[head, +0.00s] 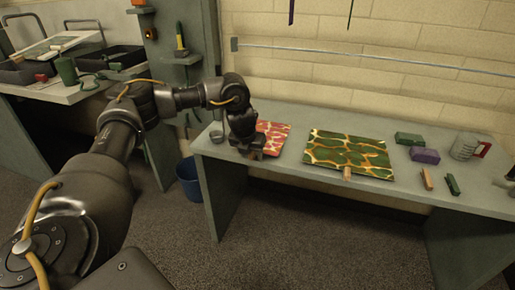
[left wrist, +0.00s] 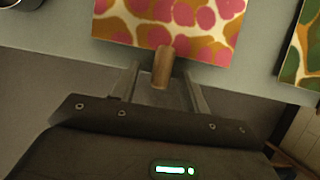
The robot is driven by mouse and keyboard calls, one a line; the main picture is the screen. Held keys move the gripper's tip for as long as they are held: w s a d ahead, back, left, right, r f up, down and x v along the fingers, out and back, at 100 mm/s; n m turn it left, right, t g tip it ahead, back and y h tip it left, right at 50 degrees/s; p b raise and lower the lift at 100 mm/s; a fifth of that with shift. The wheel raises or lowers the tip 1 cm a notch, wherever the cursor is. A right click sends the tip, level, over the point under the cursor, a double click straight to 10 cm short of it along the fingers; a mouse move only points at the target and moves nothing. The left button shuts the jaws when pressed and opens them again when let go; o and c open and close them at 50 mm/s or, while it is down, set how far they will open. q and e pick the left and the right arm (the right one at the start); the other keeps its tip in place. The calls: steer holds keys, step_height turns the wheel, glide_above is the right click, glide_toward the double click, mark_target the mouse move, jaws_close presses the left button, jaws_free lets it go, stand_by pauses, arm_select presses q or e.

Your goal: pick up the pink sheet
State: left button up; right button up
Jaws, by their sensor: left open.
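The pink sheet (head: 273,137), with a pink and cream marbled pattern, lies at the left part of the grey table, partly hidden by my left gripper (head: 252,153). In the left wrist view the pink sheet (left wrist: 205,18) has a wooden clip (left wrist: 162,68) sticking out from its near edge. My left gripper (left wrist: 163,88) is open, with one finger on each side of the clip and a gap to both. My right gripper is not in view.
A green marbled sheet (head: 348,152) with its own wooden clip (head: 347,174) lies to the right. Green (head: 409,139) and purple (head: 424,155) blocks and a clear jug (head: 466,146) stand farther right. A small metal cup (head: 217,136) sits left of the pink sheet; a blue bucket (head: 190,180) is on the floor.

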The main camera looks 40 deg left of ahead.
arm_select(q)
steer(key=shift+c, duration=0.3)
jaws_close()
